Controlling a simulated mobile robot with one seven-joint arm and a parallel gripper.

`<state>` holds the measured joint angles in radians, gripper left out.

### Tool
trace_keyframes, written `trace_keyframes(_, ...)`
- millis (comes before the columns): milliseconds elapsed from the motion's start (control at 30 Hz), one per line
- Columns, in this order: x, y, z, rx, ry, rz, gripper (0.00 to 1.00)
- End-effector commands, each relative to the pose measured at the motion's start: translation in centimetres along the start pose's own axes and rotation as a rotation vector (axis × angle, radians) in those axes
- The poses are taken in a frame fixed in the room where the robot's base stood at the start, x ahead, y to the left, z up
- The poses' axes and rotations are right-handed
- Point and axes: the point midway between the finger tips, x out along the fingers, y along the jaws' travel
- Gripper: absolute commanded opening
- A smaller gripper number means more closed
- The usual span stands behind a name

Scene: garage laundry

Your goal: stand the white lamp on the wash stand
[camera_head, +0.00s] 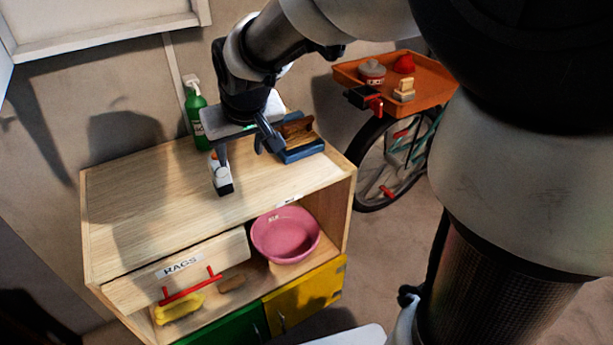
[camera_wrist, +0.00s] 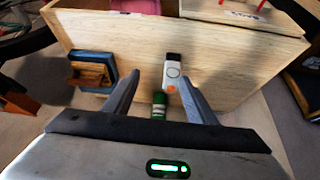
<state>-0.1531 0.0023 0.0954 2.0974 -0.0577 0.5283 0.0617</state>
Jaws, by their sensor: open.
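The white lamp (camera_head: 219,173) is a small white body with a black end and an orange spot at the other end. It is on the top of the wooden wash stand (camera_head: 130,205), black end towards the front edge. It seems to lie flat, with a round face showing upward in the wrist view (camera_wrist: 172,70). My gripper (camera_head: 245,158) is open above the stand top. In the wrist view the lamp shows between my fingertips (camera_wrist: 160,72), nearer the right one. I cannot tell whether a finger touches it. One finger partly covers the lamp in the head view.
A green spray bottle (camera_head: 196,112) stands at the back edge. A blue tray with a brown object (camera_head: 303,152) lies to the right. The left of the stand top is clear.

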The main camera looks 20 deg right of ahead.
Motion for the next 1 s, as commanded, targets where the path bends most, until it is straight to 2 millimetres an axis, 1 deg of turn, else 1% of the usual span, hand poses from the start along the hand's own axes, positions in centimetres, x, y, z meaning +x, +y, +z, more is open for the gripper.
trace_keyframes(33,-2.8,1.4,1.3,0.022,0.009,0.02,0.51)
trace_keyframes(67,-4.3,2.2,2.4,0.036,0.007,0.031,0.51)
trace_keyframes(100,-6.2,3.1,4.0,0.055,0.004,0.044,0.51)
trace_keyframes(167,-8.7,4.2,6.5,0.083,0.0,0.062,0.51)
trace_keyframes(200,-10.1,4.8,8.3,0.103,-0.004,0.072,0.51)
trace_keyframes(267,-11.9,5.5,10.8,0.131,-0.008,0.082,0.51)
trace_keyframes(300,-12.8,5.7,12.4,0.146,-0.011,0.087,0.51)
trace_keyframes(400,-14.4,6.1,15.6,0.179,-0.017,0.093,0.51)
trace_keyframes(500,-15.1,6.1,17.6,0.198,-0.021,0.094,0.51)
trace_keyframes(633,-15.4,6.1,18.6,0.206,-0.026,0.093,0.51)
trace_keyframes(1000,-15.3,6.1,18.5,0.206,-0.026,0.091,0.51)
